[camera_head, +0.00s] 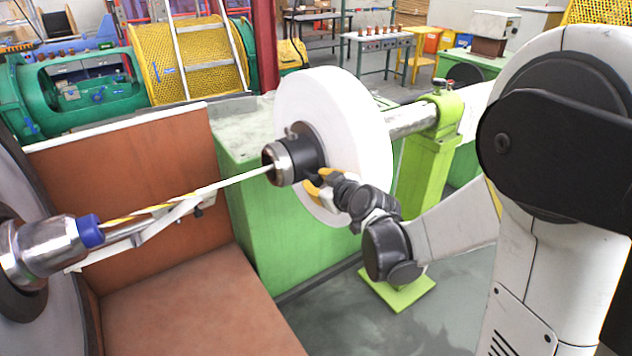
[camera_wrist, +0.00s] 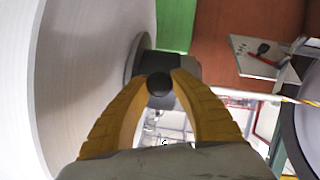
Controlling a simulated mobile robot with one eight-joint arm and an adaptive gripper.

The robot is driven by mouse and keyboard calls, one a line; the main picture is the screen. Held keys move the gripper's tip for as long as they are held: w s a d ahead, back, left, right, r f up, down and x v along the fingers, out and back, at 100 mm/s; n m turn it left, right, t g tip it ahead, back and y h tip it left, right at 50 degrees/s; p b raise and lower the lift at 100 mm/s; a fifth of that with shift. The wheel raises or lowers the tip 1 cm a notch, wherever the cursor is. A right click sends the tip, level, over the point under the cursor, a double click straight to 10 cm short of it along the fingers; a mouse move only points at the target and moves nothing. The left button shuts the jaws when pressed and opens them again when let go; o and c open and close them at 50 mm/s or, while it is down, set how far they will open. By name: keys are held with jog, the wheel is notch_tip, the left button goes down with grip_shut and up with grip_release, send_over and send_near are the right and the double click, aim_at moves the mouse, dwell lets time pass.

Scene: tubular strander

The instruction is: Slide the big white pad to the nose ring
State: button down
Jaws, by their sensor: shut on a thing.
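The big white pad (camera_head: 338,100) is a thick upright disc around a horizontal shaft, right of centre in the head view. It fills the left of the wrist view (camera_wrist: 85,70). A dark hub (camera_head: 307,156) sits at its middle, with a metal ring (camera_head: 283,163) at the hub's left end. At far left is a metal nose with a blue ring (camera_head: 89,231); I cannot tell which ring is the nose ring. My gripper (camera_head: 316,184) is beside the hub, at the pad's near face. Its yellow fingers are shut on a small black knob (camera_wrist: 159,84) by the hub.
A pale rod (camera_head: 190,195) runs between the blue ring and the hub. The shaft (camera_head: 410,119) rests on a lime-green stand (camera_head: 428,165) at right. A green block (camera_head: 290,250) stands below the pad. A brown panelled bay (camera_head: 190,290) lies at left.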

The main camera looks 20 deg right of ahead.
jog(key=shift+s+a, duration=0.1)
jog(key=shift+a, duration=0.1)
jog(key=c, duration=1.5)
grip_release()
jog(key=o, duration=0.4)
jog(key=shift+a, duration=0.2)
jog(key=shift+d, duration=0.1)
jog(key=v, duration=1.2)
